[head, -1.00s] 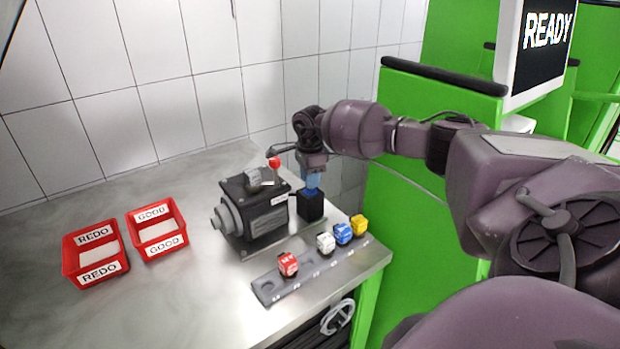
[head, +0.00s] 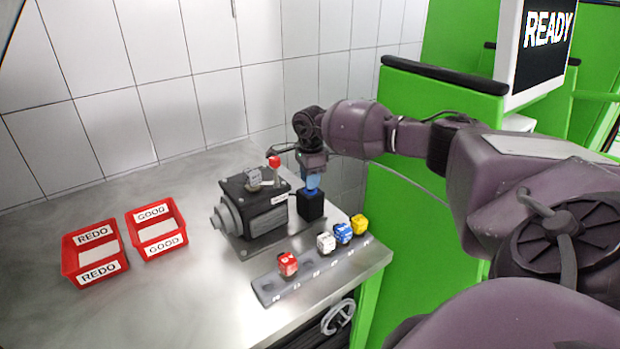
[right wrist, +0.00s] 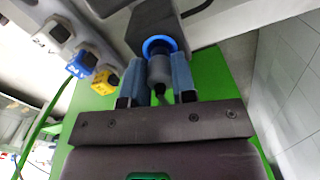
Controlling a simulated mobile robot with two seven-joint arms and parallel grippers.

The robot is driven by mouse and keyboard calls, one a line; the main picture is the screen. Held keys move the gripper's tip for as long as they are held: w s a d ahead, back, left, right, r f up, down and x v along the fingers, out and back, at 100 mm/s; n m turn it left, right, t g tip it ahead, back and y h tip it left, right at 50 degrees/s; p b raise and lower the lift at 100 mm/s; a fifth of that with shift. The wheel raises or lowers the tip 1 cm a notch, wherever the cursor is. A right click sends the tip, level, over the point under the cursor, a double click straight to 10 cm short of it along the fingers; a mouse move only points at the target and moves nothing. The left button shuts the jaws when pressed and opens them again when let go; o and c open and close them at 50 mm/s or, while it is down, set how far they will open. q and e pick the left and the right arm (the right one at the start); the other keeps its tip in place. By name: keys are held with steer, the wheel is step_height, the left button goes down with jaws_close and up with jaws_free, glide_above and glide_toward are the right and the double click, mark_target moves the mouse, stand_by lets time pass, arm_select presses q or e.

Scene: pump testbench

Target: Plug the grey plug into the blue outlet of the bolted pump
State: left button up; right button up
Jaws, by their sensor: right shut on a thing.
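The grey plug (right wrist: 159,70) is between the two blue fingers of my right gripper (right wrist: 157,78), which is shut on it. The plug's far end is at the blue outlet (right wrist: 154,43), a blue ring on a black block, and lines up with it. I cannot tell how deep it sits. In the head view the right gripper (head: 313,182) points down just above the black outlet block (head: 311,206), which hides the plug. The dark pump (head: 262,216) stands left of it on a plate. My left gripper is not in view.
A rack (head: 268,290) in front of the pump holds red, white, blue and yellow plugs. Two red bins, REDO (head: 68,262) and GOOD (head: 135,240), stand at the left. A lever with a red knob (head: 274,162) rises beside my right gripper. A green panel (head: 410,220) bounds the right.

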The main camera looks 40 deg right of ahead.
steer(key=shift+f+b, duration=0.65)
steer(key=shift+f, duration=0.35)
stand_by(0.3)
steer(key=o, duration=1.3)
steer(key=shift+c, duration=0.2)
steer(key=shift+r, duration=0.15)
steer(key=shift+r+p, duration=2.25)
steer(key=shift+r, duration=1.65)
